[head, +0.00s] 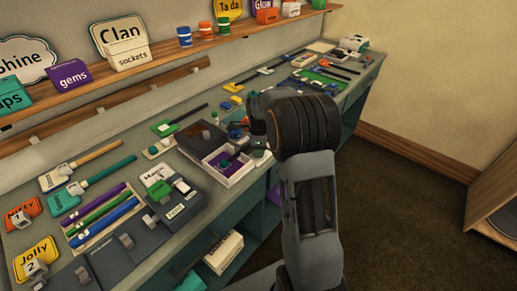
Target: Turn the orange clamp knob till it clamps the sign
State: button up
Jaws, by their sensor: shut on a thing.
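My gripper (257,135) is at the bench, just left of my dark wrist, among small parts near the bench's front edge. Its fingers are mostly hidden by my wrist and are too small to make out. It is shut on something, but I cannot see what. I cannot make out the orange clamp knob, and I cannot pick out the sign it clamps. Small teal and reddish parts (237,131) show just left of my gripper.
The long bench (215,202) carries many tools and signs. A white tray (228,166) with purple pieces stands left of my gripper. A wall shelf (160,54) holds signs and paint pots. The dark floor (410,180) at right is clear up to a wooden cabinet (492,205).

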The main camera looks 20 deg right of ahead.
dwell(0.4)
jog(key=o, duration=0.9)
jog(key=r, duration=1.4)
jog(key=shift+s+a, duration=0.15)
jog(key=shift+s, duration=0.15)
jog(key=shift+f, duration=0.1)
